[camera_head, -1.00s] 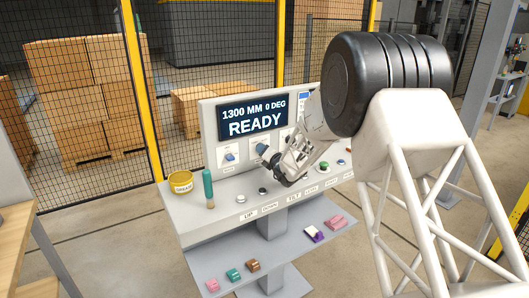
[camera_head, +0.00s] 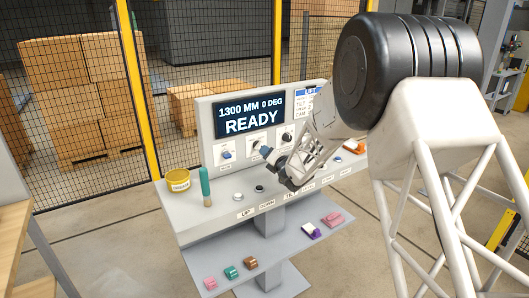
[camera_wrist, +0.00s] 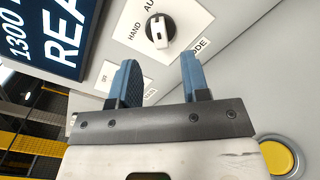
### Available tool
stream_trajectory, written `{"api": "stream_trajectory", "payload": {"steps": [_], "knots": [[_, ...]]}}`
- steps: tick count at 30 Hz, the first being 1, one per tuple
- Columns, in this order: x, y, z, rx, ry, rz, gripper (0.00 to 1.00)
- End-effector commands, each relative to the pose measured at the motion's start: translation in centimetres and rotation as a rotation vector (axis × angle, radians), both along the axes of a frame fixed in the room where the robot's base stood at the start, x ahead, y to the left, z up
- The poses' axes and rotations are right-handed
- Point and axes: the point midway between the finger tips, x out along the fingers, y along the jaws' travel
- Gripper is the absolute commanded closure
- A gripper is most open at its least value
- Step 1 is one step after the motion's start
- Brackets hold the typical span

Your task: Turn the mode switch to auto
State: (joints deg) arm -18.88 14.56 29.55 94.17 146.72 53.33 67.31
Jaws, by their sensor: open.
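The mode switch (camera_wrist: 158,30) has a black round base and a pale handle on a white plate marked HAND and MODE, with part of AUTO showing. I cannot tell for certain which mark the handle points to. In the head view its plate (camera_head: 254,143) appears to be the middle one below the screen, partly covered by my gripper. My gripper (camera_wrist: 158,64) is open, with two blue fingers and nothing between them. The switch lies just beyond the fingertips in the wrist view, apart from them. My gripper (camera_head: 272,157) also shows in front of the panel in the head view.
The READY screen (camera_head: 249,117) is above the switches. A blue knob (camera_head: 226,155) and a black knob (camera_head: 288,137) flank the middle plate. A yellow button (camera_wrist: 279,159) is at lower right.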

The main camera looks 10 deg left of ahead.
Motion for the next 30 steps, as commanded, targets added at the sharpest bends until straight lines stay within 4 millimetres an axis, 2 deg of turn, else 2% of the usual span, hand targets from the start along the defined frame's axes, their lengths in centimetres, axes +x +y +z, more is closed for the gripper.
{"api": "stream_trajectory", "payload": {"steps": [9,23,26,30], "knots": [[-1.6,-1.7,-0.1,-0.001,0.001,0.000,0.57],[-1.8,-1.8,0.0,-0.004,-0.002,0.003,0.57],[-2.2,-1.9,0.4,-0.018,-0.014,0.013,0.57],[-3.4,-2.4,2.0,-0.074,-0.061,0.052,0.57]]}}
